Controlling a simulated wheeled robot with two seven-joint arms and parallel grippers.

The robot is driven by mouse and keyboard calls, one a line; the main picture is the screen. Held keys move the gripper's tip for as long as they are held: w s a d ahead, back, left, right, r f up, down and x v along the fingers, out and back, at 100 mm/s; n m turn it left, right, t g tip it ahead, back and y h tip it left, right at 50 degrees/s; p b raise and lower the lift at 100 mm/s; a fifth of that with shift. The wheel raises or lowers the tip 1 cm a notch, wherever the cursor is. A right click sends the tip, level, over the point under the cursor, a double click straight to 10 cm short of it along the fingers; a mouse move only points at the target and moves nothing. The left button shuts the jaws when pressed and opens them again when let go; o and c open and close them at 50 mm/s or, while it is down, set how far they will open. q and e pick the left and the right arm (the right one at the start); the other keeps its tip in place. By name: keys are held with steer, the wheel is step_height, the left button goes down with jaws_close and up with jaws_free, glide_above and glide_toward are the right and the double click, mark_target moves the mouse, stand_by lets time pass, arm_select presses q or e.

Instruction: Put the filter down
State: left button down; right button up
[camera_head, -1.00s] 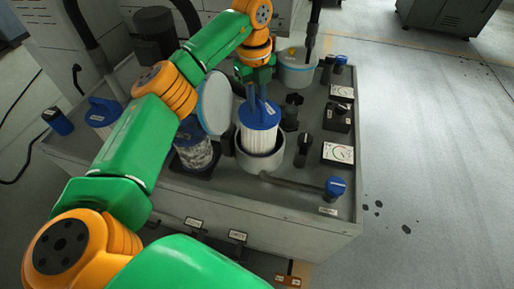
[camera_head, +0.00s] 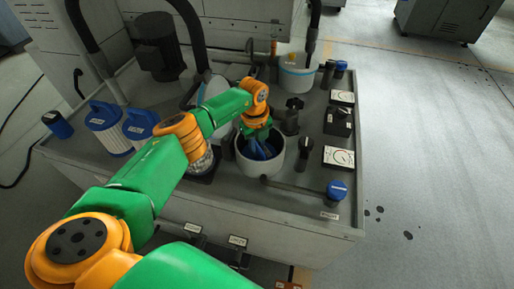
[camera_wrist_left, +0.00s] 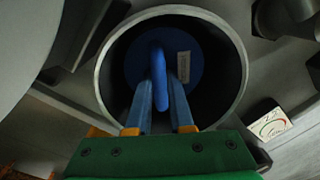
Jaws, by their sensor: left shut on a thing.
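The filter with a blue cap and handle (camera_head: 266,151) sits down inside a grey round housing (camera_head: 262,170) on the cabinet top. Its white pleated body is hidden by the housing wall. My left gripper (camera_head: 258,143) reaches down into the housing mouth. In the left wrist view my left gripper (camera_wrist_left: 160,95) is shut on the raised handle of the filter (camera_wrist_left: 193,72). The blue cap lies below the rim of the housing (camera_wrist_left: 240,60), with a dark gap around it. How deep the filter's bottom rests cannot be seen. My right gripper is not in view.
Two similar blue-capped filters (camera_head: 108,125) (camera_head: 139,122) stand at the left. A clear canister (camera_head: 203,163) is left of the housing, partly behind my arm. Dark knobs (camera_head: 291,115), dial gauges (camera_head: 337,157) and a white bucket (camera_head: 296,78) stand to the right and behind.

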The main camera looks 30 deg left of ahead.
arm_select(q)
steer(key=c, duration=0.8)
jaws_free()
step_height(320, 180, up, 12)
steer(key=p, duration=0.1)
steer(key=shift+s+a, duration=0.15)
steer(key=shift+s, duration=0.05)
